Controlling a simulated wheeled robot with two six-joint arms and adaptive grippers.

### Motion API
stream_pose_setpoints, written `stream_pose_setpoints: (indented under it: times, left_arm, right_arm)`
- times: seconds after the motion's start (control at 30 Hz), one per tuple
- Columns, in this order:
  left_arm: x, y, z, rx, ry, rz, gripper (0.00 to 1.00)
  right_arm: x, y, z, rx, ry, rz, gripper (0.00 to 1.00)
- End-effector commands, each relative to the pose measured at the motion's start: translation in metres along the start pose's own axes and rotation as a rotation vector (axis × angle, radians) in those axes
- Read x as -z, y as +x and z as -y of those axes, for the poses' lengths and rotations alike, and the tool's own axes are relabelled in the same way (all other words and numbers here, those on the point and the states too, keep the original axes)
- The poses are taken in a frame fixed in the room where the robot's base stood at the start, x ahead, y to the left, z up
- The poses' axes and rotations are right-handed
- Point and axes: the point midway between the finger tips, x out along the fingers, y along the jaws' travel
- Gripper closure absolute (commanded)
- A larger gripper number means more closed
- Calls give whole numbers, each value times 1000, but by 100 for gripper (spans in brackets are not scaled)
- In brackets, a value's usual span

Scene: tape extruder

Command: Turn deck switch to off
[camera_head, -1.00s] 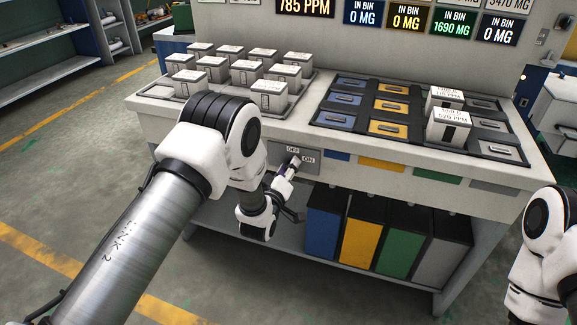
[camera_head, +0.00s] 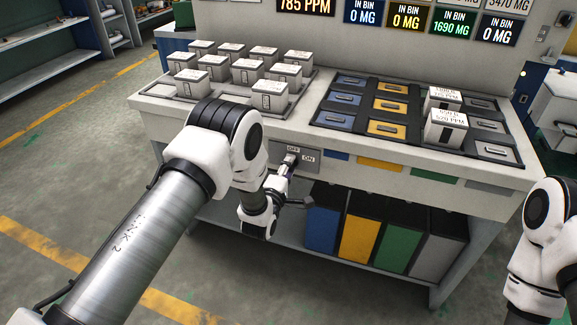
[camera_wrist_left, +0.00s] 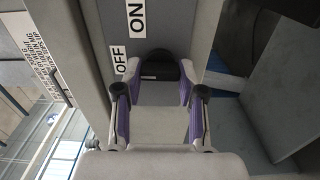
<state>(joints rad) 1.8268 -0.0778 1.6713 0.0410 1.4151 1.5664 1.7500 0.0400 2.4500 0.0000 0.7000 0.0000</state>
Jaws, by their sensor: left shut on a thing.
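The deck switch is a dark knob (camera_wrist_left: 172,70) on a grey panel with white OFF and ON labels. In the wrist view it sits between the purple-padded fingertips of my left gripper (camera_wrist_left: 164,80), which is shut on it. In the head view the left gripper (camera_head: 289,161) reaches the switch panel (camera_head: 310,167) on the table's front face. The knob is mostly hidden there, so its exact setting is unclear. My right gripper is out of view; only part of the right arm shows at the right edge.
White boxes (camera_head: 270,95) stand on a tray at the table's left. Lidded compartments (camera_head: 387,128) fill the right, with two boxes on top. Blue, yellow, green and grey bins (camera_head: 400,240) stand below, to the right of the left gripper.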

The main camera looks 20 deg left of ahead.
Motion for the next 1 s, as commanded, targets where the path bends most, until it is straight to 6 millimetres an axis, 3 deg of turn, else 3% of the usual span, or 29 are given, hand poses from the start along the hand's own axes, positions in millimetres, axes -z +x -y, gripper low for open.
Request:
stream_pose_setpoints:
  times: [0.53,0.57,0.6,0.63,1.0]
  left_arm:
    - [1,0,0,-2,-35,-2,95]
    - [1,0,0,-1,-34,-2,57]
    - [1,0,0,-1,-34,-2,43]
    - [1,0,0,-1,-34,-2,35]
    - [0,-4,0,0,-33,-1,35]
  right_arm:
    - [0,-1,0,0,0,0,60]
    - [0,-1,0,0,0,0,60]
    - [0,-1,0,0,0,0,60]
    - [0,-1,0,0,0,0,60]
    - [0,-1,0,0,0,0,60]
